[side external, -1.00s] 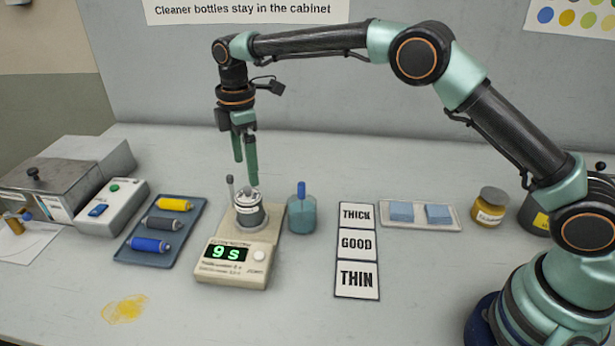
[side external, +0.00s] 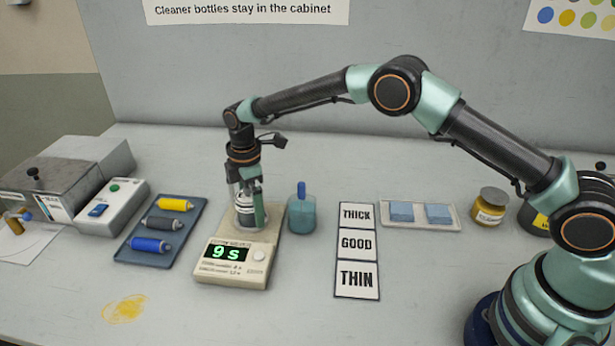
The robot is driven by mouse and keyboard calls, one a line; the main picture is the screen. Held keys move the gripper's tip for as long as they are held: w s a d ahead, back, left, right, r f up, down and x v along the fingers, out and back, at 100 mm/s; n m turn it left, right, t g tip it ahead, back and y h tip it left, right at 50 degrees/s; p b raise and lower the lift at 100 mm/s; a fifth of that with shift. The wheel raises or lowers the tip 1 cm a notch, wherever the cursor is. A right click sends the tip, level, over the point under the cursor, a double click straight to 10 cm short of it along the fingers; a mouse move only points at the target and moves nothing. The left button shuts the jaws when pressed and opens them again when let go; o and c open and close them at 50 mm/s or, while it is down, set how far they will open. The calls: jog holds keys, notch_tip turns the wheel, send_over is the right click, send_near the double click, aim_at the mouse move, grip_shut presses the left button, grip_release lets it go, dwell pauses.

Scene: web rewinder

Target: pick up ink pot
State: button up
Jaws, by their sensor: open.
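A small grey pot with a light lid, which looks like the ink pot (side external: 247,213), stands upright on the beige device (side external: 236,266) whose display reads "9 s". My gripper (side external: 249,217) points straight down over the pot, with its green fingers low beside the pot's sides. The fingers look spread around it, and I cannot tell whether they touch it. The pot's top and part of its side are hidden behind the gripper.
A teal jar (side external: 302,214) with a blue stick stands close to the right. A blue tray (side external: 133,248) of small rollers lies left. THICK, GOOD and THIN cards (side external: 356,243), a sponge tray (side external: 395,223) and a yellow jar (side external: 490,206) are further right.

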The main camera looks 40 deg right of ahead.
jog(key=shift+f, duration=0.25)
jog(key=c, duration=1.5)
jog(key=shift+r, duration=0.1)
jog(key=shift+r, duration=0.1)
